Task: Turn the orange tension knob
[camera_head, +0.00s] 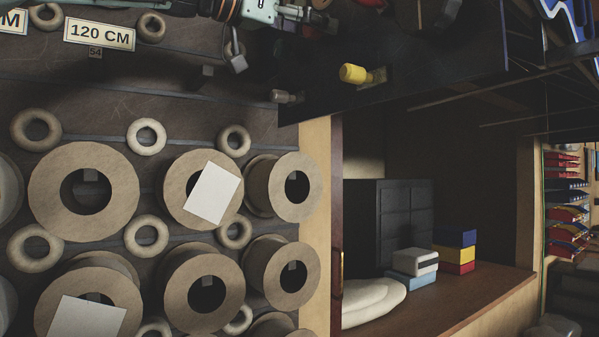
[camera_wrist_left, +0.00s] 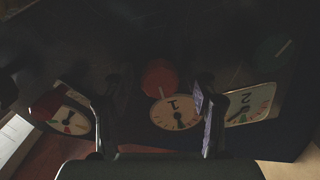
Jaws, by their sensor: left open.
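In the left wrist view an orange-red knob (camera_wrist_left: 160,77) stands on a dark panel, by a round dial marked 1 (camera_wrist_left: 176,112). My left gripper (camera_wrist_left: 158,85) is open, with one finger on each side of the knob in the picture; I cannot tell whether either finger touches it. In the head view my left gripper (camera_head: 312,18) is at the top edge, partly cut off and dark, above a dark panel (camera_head: 430,75). The orange knob is not clear in the head view. My right gripper is not in view.
A yellow knob (camera_head: 354,74) and a grey knob (camera_head: 285,97) stick out from the dark panel. Dial 2 (camera_wrist_left: 250,103) and another dial (camera_wrist_left: 68,121) flank dial 1. Canvas rolls (camera_head: 84,192) fill the left. A shelf (camera_head: 440,305) holds small boxes.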

